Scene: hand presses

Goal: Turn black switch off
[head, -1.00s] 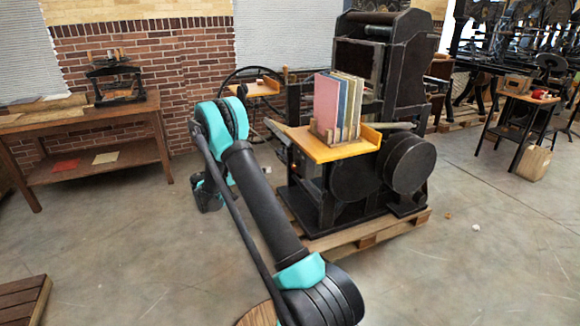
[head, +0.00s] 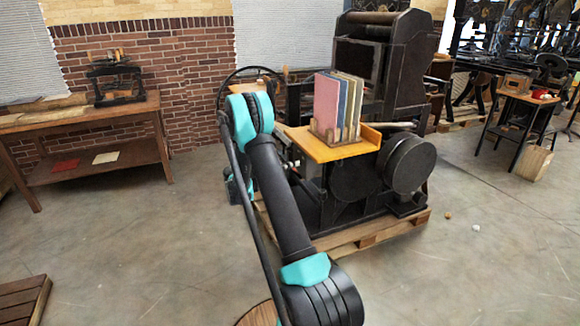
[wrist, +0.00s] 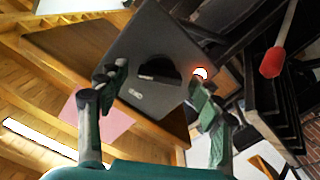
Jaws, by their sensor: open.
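In the wrist view, the black switch (wrist: 158,71) is a dark half-round knob on a grey panel (wrist: 150,35). My gripper (wrist: 154,84) is open, with one green-and-black finger on either side of the switch in the picture. Nothing is between the fingertips that I can see held. I cannot tell whether they touch the panel. In the head view, my gripper is mostly hidden behind my arm, near the left side of the large black press (head: 385,75).
A glowing round light (wrist: 200,72) sits beside the panel. A red-handled lever (wrist: 272,62) is at the right. Books (head: 335,105) stand on the press's wooden shelf (head: 320,150). A wooden table (head: 90,125) stands at left. The floor between it and the press is open.

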